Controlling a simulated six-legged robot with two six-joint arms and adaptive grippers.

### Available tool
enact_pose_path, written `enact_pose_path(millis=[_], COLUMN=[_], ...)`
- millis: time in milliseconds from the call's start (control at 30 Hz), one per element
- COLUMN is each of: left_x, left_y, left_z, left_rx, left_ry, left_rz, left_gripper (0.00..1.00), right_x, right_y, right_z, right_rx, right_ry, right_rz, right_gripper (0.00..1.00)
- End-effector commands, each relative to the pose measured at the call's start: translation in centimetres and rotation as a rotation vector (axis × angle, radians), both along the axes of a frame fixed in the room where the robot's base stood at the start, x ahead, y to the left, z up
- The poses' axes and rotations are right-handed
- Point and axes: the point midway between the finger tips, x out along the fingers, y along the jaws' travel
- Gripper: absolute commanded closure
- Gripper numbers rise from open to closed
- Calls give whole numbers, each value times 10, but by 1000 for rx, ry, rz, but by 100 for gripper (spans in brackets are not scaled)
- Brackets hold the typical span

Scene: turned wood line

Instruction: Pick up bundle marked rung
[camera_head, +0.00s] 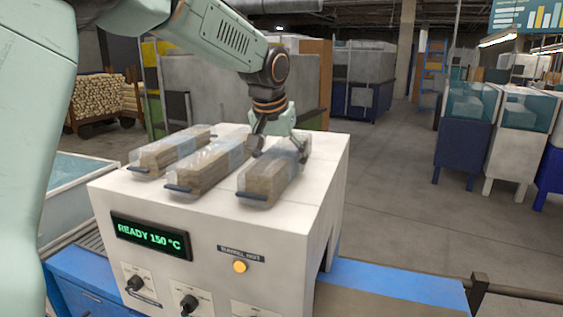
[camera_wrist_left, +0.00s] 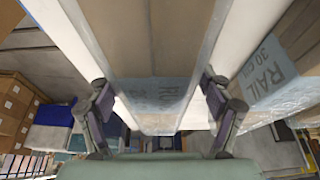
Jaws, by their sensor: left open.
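The bundle whose label starts "RU", the rest hard to read (camera_wrist_left: 150,95), is a clear-wrapped pack of wooden pieces with a pale blue band. It appears to be the rightmost of three packs on the machine top in the head view (camera_head: 268,180). My left gripper (camera_head: 279,148) is open over its far part. In the left wrist view its two fingers (camera_wrist_left: 160,100) stand on either side of this bundle, with gaps visible. My right gripper is out of view.
A third wrapped bundle (camera_head: 170,152) lies at the left of the white machine top (camera_head: 315,170). The machine front has a "READY 150 °C" display (camera_head: 150,236) and an amber button (camera_head: 240,267). A blue-edged conveyor (camera_head: 390,285) runs at the right.

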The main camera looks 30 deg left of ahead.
Motion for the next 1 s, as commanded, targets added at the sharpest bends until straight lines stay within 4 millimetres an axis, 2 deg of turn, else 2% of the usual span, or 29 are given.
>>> enact_pose_path(millis=[333,1000], left_x=[5,5], left_y=[-1,-1], left_z=[-6,-6], left_rx=[1,1], left_ry=[-2,-1], left_rz=[-2,-2], left_gripper=[22,79], right_x=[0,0], right_y=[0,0], right_z=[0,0], right_rx=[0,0], right_ry=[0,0], right_rz=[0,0], right_gripper=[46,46])
